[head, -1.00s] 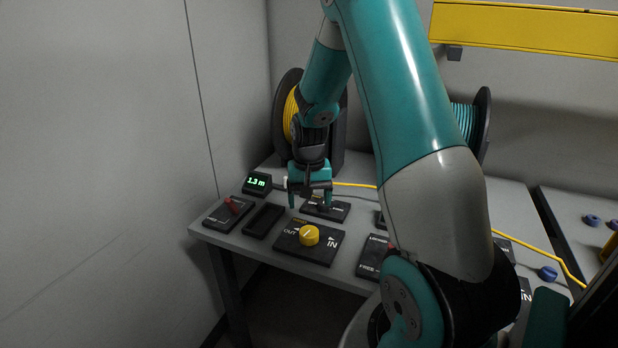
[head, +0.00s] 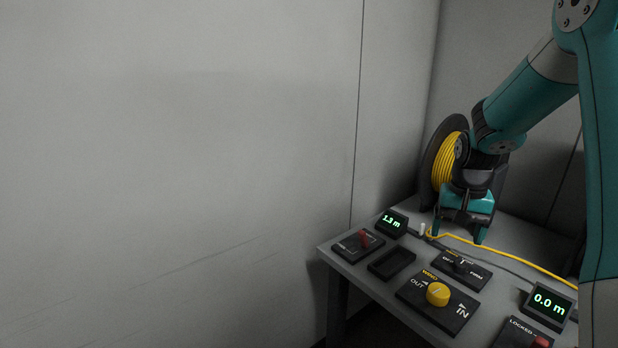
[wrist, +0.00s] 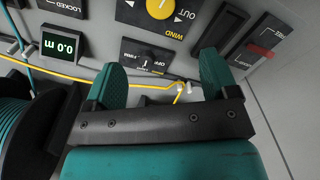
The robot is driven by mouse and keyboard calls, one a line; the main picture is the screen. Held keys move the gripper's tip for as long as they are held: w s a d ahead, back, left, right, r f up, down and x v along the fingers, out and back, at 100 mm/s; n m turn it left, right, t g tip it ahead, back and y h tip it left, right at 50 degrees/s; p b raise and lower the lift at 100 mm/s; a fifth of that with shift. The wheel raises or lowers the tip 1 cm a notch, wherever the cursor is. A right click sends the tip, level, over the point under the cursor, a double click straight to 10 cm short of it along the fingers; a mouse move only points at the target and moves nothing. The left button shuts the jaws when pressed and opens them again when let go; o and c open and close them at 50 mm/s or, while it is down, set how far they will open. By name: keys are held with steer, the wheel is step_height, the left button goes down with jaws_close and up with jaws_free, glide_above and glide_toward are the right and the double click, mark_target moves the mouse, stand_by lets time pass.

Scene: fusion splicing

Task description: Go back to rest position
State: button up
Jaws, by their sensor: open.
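My gripper (head: 459,236) is open and empty above the back of the grey table (head: 340,262), close to the yellow cable (head: 520,262) and behind the OFF/FIRM switch panel (head: 463,270). In the wrist view my gripper (wrist: 160,82) shows its two teal fingers spread apart, with the switch panel (wrist: 148,58) and the yellow cable (wrist: 75,77) beyond them. Nothing is between the fingers.
A yellow cable reel (head: 447,163) stands behind my gripper. The yellow WIND knob (head: 438,294), a red lever (head: 364,238), a 1.3 m display (head: 392,223) and a 0.0 m display (head: 548,304) are on the table. A grey wall (head: 180,170) fills the left.

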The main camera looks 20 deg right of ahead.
steer(key=s+a+r+n+t+y, duration=0.1)
steer(key=a+r+n, duration=0.2)
steer(key=a, duration=0.6)
steer(key=s+a+r+n+y, duration=0.1)
steer(key=s+a+r+n, duration=0.15)
steer(key=a, duration=0.55)
steer(key=s+a+r+n+y, duration=0.1)
steer(key=s+a+r+n, duration=0.1)
steer(key=s+a+n, duration=0.3)
steer(key=s+a+r+n+g+y, duration=0.1)
steer(key=s+a+n, duration=0.4)
steer(key=s+a, duration=0.5)
steer(key=shift+a+r, duration=0.55)
steer(key=shift+r, duration=0.3)
